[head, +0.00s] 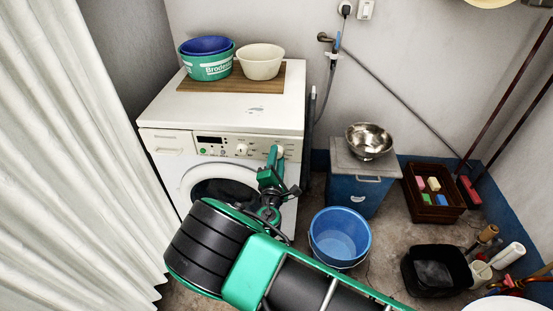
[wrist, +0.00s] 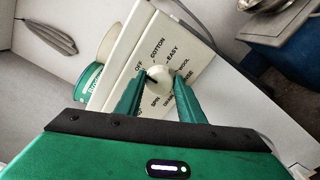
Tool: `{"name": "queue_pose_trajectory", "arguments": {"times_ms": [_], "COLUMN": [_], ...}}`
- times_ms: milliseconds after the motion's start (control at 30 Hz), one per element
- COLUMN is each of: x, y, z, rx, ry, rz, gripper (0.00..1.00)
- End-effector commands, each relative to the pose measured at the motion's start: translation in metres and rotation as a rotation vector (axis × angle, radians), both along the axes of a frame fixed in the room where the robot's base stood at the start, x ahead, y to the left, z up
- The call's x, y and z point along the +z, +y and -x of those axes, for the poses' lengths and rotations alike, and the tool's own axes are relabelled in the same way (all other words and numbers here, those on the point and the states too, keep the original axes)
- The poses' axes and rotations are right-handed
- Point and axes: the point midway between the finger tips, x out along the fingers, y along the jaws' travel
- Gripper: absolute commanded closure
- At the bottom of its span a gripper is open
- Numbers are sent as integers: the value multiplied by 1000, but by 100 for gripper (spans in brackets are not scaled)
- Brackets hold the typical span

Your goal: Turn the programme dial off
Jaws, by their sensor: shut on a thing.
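The programme dial (wrist: 160,77) is a round cream knob on a white panel (wrist: 197,62), ringed by words such as OFF, COTTON, EASY, WOOL and SPIN. A dark mark shows on the knob, but I cannot tell for sure which word it points at. My gripper (wrist: 159,84) is shut on the dial, with one green finger on each side. In the head view my gripper (head: 274,160) reaches the right end of the front panel of the white washing machine (head: 165,112). There my gripper partly covers the dial.
Blue and green tubs (head: 207,66) and a cream bowl (head: 260,62) stand on a wooden board on the machine. A blue cabinet (head: 352,192) with a steel bowl (head: 369,140) stands to the right. A blue bucket (head: 340,237) is on the floor. A white curtain (head: 75,150) hangs at left.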

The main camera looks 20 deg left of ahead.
Motion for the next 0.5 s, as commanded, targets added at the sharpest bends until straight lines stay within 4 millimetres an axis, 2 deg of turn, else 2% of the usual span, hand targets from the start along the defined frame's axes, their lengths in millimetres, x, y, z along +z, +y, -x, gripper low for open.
{"name": "queue_pose_trajectory", "arguments": {"times_ms": [33, 500], "x": [-2, -2], "y": [5, 5], "z": [4, 4], "rx": [11, 11], "ry": [3, -2], "rz": [7, 26], "gripper": [87, 87]}}
